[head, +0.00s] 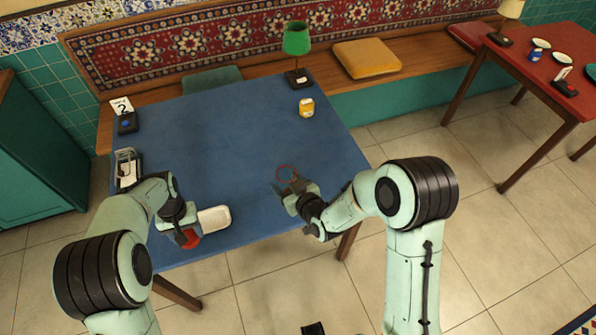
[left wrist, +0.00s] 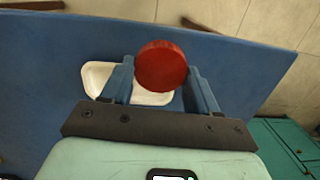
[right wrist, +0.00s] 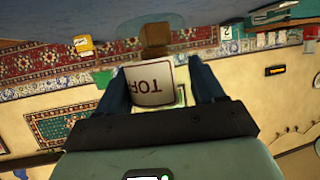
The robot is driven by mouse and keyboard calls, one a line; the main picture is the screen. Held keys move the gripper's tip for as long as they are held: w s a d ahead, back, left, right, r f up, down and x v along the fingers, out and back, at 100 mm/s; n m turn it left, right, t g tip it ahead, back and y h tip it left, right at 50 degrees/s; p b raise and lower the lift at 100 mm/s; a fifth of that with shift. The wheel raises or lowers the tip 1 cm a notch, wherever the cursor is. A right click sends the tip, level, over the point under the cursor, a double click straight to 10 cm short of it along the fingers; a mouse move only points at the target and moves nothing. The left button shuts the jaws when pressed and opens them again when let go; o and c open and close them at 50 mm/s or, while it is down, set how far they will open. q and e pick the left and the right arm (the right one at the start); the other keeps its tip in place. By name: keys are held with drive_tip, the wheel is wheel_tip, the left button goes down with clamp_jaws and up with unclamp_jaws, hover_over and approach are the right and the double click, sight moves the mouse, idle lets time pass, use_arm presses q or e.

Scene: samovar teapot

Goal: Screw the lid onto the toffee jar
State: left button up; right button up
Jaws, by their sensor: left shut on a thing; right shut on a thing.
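The red round lid (head: 189,239) is held in my left gripper (head: 182,226), above the front left edge of the blue table. In the left wrist view the lid (left wrist: 161,66) sits between both fingers. The toffee jar (head: 287,173) is in my right gripper (head: 290,187), near the table's right edge. In the right wrist view the fingers are shut on its white label (right wrist: 148,84), which reads upside down "TOF". Brown toffee (right wrist: 155,38) shows within the clear glass, and no lid shows on it. Jar and lid are well apart.
A white tray (head: 214,219) lies beside my left gripper. A yellow jar (head: 306,108) and a green lamp (head: 296,40) stand at the back right. A holder (head: 127,171) and a number sign (head: 122,107) stand at the left. The table's middle (head: 225,140) is clear.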

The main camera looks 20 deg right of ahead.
drive_tip(key=w+a+f+n+g+y, duration=0.1)
drive_tip(key=a+f+n+g+y, duration=0.1)
drive_tip(key=a+n+y, duration=0.3)
drive_tip(key=a, duration=0.4)
drive_tip(key=shift+w+f+g+y, duration=0.2)
drive_tip(key=shift+f+g+y, duration=0.1)
drive_tip(key=shift+g, duration=0.1)
use_arm(q)
drive_tip(key=w+d+r+m, duration=0.3)
drive_tip(key=d+r+m, duration=0.1)
drive_tip(key=d+r, duration=0.4)
drive_tip(key=w+d+r+m, duration=0.3)
drive_tip(key=d+r, duration=0.6)
drive_tip(key=d, duration=0.4)
drive_tip(key=shift+d+m+t, duration=0.15)
drive_tip(key=shift+m+t, duration=0.25)
drive_tip(key=shift+m, duration=0.2)
use_arm(e)
drive_tip(key=shift+r, duration=0.1)
use_arm(q)
drive_tip(key=shift+w+f, duration=0.1)
drive_tip(key=shift+f, duration=1.9)
drive_tip(key=shift+f, duration=0.15)
drive_tip(key=shift+f, duration=0.75)
drive_tip(key=shift+f, duration=0.4)
